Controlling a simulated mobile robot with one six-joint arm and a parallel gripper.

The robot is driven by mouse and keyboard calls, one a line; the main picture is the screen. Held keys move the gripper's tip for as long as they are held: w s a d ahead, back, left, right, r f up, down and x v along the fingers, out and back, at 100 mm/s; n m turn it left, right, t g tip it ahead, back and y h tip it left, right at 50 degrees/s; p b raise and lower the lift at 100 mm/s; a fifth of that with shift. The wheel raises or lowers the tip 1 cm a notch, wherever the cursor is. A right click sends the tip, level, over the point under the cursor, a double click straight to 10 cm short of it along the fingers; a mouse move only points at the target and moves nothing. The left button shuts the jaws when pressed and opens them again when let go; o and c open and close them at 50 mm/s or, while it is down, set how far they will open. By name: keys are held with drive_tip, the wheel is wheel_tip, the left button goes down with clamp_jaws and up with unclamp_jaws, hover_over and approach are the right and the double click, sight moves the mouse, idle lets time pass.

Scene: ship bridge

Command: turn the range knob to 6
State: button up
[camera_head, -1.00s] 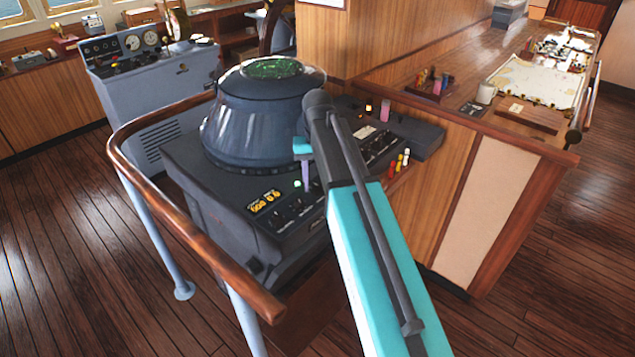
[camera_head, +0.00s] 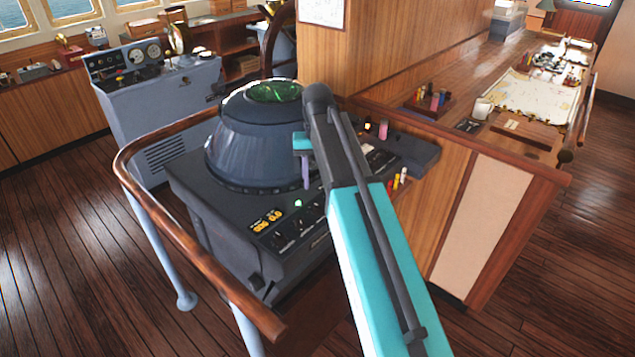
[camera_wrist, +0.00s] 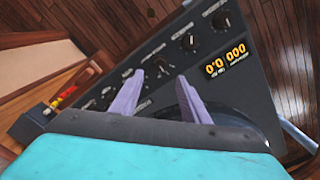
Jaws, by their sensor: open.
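The dark radar console (camera_head: 235,150) stands ahead, with a row of black knobs on its sloping front panel. Knobs show in the head view (camera_head: 280,241) and the wrist view (camera_wrist: 189,42); their labels are too small to read, so I cannot tell which is the range knob. The yellow display (camera_wrist: 226,60) reads 0.0 and 000. My gripper (camera_head: 303,172) is over the panel, right of the console's dome. In the wrist view its two lilac fingers (camera_wrist: 160,76) are apart, with a knob (camera_wrist: 161,67) just beyond and between their tips. Contact cannot be told.
A wooden handrail (camera_head: 170,225) curves around the console's left and front. Red, yellow and white pieces (camera_head: 398,181) stand at the console's right. A wooden chart counter (camera_head: 470,125) lies to the right. The plank floor is clear at left.

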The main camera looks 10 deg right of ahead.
drive_tip(key=shift+r+p, duration=0.45)
drive_tip(key=shift+r, duration=1.75)
